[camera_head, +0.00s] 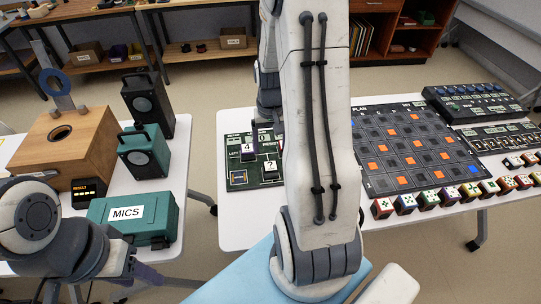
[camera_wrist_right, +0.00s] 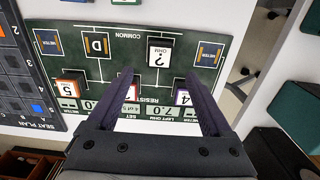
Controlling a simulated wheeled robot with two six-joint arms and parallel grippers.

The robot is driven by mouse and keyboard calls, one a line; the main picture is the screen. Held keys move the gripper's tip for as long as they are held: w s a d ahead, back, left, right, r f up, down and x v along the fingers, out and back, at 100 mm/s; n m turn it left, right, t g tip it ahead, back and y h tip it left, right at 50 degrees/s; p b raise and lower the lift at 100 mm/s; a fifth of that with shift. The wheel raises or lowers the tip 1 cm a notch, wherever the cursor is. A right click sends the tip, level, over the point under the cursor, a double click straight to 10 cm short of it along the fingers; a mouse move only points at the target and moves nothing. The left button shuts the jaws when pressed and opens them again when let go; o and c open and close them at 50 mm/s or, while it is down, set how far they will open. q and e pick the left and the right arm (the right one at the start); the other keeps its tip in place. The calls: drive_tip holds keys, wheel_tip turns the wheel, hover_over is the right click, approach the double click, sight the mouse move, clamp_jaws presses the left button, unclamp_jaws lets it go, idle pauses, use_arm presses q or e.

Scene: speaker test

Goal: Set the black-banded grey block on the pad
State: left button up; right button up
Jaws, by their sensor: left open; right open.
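A block marked "? OHM" (camera_wrist_right: 160,52), white-faced with black along its edge, stands on the dark green resistor board (camera_wrist_right: 125,45); it also shows in the head view (camera_head: 272,166). It seems to be the black-banded block; its grey is hard to confirm. Two outlined METER squares, left (camera_wrist_right: 47,42) and right (camera_wrist_right: 207,53), lie on the board; I cannot tell which is the pad. My right gripper (camera_wrist_right: 157,73) is open and empty above the board, its fingertips near this block; my arm mostly hides it in the head view. My left gripper (camera_head: 148,275) is open, low at left.
Other blocks on the board are D (camera_wrist_right: 97,44), orange-edged 5 (camera_wrist_right: 70,87) and purple-edged 4 (camera_wrist_right: 186,92). The seat-plan grid (camera_head: 410,150) and a row of coloured cubes (camera_head: 430,199) lie right. A green MICS case (camera_head: 134,220) and speakers stand on the left table.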

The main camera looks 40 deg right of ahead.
drive_tip(key=s+a+r+n, duration=0.1)
drive_tip(key=a+r+n, duration=0.25)
drive_tip(key=a, duration=0.65)
drive_tip(key=s+a+r+n, duration=0.1)
drive_tip(key=a+r+n, duration=0.3)
drive_tip(key=a, duration=0.5)
drive_tip(key=s+a+r+n, duration=0.2)
drive_tip(key=s+a+n, duration=0.1)
drive_tip(key=s+a, duration=0.3)
drive_tip(key=s+a+r+n+y, duration=0.1)
drive_tip(key=s+a+r+n, duration=0.1)
drive_tip(key=s+a, duration=0.4)
drive_tip(key=shift+s+n, duration=0.65)
drive_tip(key=shift+s, duration=0.5)
drive_tip(key=shift+r, duration=0.1)
